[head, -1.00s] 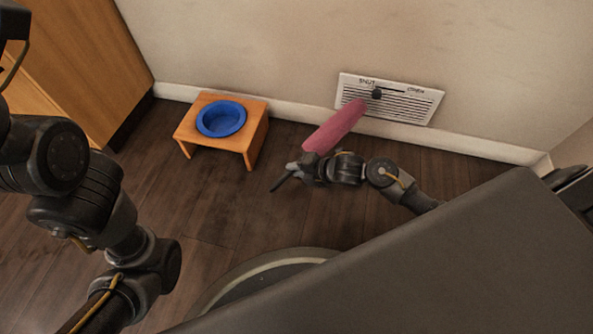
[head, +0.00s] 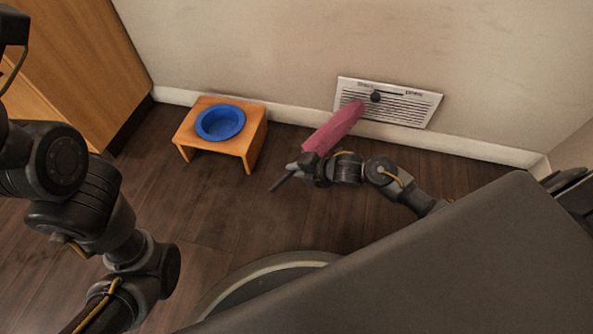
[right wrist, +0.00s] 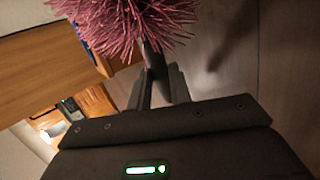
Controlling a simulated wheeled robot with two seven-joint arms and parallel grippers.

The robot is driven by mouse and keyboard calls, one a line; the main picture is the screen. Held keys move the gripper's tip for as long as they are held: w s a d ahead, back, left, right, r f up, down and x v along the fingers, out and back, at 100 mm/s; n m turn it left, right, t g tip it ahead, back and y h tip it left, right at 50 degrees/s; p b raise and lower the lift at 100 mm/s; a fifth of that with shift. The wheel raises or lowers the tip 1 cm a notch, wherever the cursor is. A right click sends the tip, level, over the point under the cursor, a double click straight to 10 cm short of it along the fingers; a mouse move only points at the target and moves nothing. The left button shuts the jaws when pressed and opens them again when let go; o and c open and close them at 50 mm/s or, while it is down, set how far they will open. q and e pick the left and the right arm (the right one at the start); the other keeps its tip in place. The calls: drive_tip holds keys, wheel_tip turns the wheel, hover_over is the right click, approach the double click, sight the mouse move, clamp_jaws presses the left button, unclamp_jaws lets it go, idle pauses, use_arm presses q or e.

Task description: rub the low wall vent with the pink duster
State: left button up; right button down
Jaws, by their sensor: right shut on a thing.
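The low wall vent (head: 412,108) is a white slatted panel with a dark knob, just above the baseboard. The pink duster (head: 334,129) slants up and right from my right gripper (head: 306,168). Its far end overlaps the vent's left part in the head view; I cannot tell for certain whether it touches. In the right wrist view, the duster's pink bristles (right wrist: 122,22) are at the top, and its dark handle runs down between the fingers of my right gripper (right wrist: 160,88), shut on it. My left arm is at the left; its gripper is not in view.
A small orange wooden stand (head: 252,141) holding a blue bowl (head: 220,123) stands on the floor left of the duster. A wooden cabinet (head: 75,60) is at the far left. The dark wood floor (head: 225,205) between is clear.

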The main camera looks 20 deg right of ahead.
drive_tip(key=shift+w+d, duration=0.15)
drive_tip(key=shift+w, duration=0.1)
drive_tip(key=shift+s+d+p, duration=0.6)
drive_tip(key=shift+s+d, duration=0.5)
drive_tip(key=shift+d, duration=0.2)
drive_tip(key=shift+s+d+p, duration=0.3)
drive_tip(key=shift+s+d, duration=0.2)
drive_tip(key=shift+d, duration=0.2)
drive_tip(key=shift+s+d+p, duration=0.25)
drive_tip(key=shift+s+d, duration=0.25)
drive_tip(key=shift+d, duration=0.2)
drive_tip(key=shift+s+d+p, duration=0.25)
drive_tip(key=shift+s+d, duration=0.25)
drive_tip(key=shift+d, duration=0.2)
drive_tip(key=shift+s+d+p, duration=0.25)
drive_tip(key=shift+s+d, duration=0.2)
drive_tip(key=shift+d, duration=0.2)
drive_tip(key=shift+d, duration=0.1)
